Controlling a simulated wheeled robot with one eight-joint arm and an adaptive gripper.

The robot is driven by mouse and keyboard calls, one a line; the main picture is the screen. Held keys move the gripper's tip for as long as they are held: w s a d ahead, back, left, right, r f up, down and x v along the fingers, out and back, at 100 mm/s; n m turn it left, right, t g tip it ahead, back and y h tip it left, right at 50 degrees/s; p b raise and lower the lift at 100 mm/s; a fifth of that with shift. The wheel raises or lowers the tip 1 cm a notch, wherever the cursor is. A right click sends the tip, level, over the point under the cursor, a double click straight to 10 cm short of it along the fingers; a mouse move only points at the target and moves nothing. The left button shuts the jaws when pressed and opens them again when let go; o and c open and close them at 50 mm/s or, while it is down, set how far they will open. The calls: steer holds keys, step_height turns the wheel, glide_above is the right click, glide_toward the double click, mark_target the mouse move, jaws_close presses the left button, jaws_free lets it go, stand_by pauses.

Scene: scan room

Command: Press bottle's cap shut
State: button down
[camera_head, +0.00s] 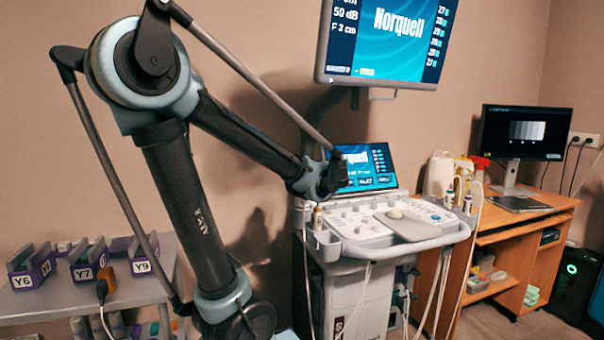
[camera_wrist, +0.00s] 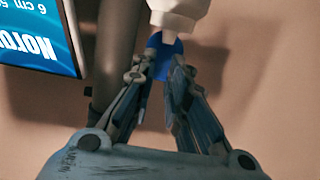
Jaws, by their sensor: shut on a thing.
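In the wrist view, a white bottle (camera_wrist: 172,12) comes in from the top edge, with only its tapered white end in the picture. A blue piece that looks like its cap (camera_wrist: 163,45) lies against that white end. My gripper (camera_wrist: 160,68) has its two fingertips close together on the blue cap, which shows between and beyond them. Whether the cap sits fully down on the bottle cannot be told. In the head view, my gripper (camera_head: 336,172) is in front of the ultrasound cart's small screen. The held bottle cannot be made out there.
The ultrasound cart (camera_head: 375,232) stands below my gripper, with its large monitor (camera_head: 390,40) above. A small bottle (camera_head: 318,218) stands at the cart's left side. Other bottles (camera_head: 449,197) stand at its right. A wooden desk (camera_head: 520,222) is farther right, a grey side table (camera_head: 130,290) left.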

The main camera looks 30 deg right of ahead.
steer(key=c, duration=1.6)
jaws_free()
steer(key=shift+o, duration=0.2)
steer(key=v, duration=1.2)
steer(key=shift+f, duration=0.1)
